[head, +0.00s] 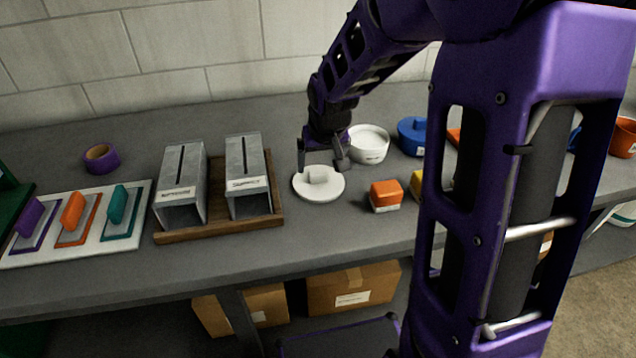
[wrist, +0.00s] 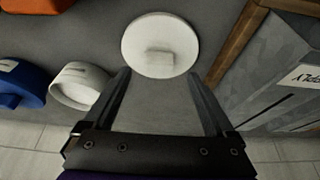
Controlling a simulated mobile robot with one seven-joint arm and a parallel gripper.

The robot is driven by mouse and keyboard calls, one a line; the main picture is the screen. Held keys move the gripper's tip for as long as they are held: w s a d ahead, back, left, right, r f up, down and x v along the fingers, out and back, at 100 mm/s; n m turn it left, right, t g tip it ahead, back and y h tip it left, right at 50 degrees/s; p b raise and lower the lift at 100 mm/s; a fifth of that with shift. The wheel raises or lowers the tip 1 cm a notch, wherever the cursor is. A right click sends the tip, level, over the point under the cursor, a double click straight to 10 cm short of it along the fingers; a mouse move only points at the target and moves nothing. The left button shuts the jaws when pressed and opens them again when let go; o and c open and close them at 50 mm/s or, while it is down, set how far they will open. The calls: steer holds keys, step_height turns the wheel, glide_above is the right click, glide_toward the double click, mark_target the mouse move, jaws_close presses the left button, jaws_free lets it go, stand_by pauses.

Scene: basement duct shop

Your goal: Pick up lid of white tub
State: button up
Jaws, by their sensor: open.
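The white lid (head: 318,190) is a round disc with a block-shaped handle on top. It lies flat on the grey bench, apart from the white tub. In the wrist view the lid (wrist: 160,45) is just beyond the fingertips, its handle between their lines. The white tub (head: 369,144) stands uncovered behind and to the right of the lid; in the wrist view it (wrist: 82,86) is at left. My gripper (head: 322,170) is open and empty above the bench at the lid's back side. Its fingers (wrist: 156,72) are spread wide in the wrist view.
A wooden tray (head: 217,234) with two grey metal duct pieces stands close left of the lid. An orange block (head: 385,196) sits to the right. A blue lidded tub (head: 411,136) is beside the white tub. Bare bench lies in front of the lid.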

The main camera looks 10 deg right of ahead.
mark_target(319, 173)
steer(key=b+x, duration=0.1)
steer(key=x, duration=0.1)
steer(key=b+x, duration=0.1)
steer(key=x, duration=0.1)
steer(key=shift+s+f+b, duration=0.1)
steer(key=shift+s+b, duration=0.15)
steer(key=shift+b, duration=0.05)
steer(key=shift+w+f, duration=0.25)
steer(key=shift+f, duration=0.1)
steer(key=shift+r, duration=0.1)
steer(key=c, duration=1.4)
steer(key=shift+r, duration=0.1)
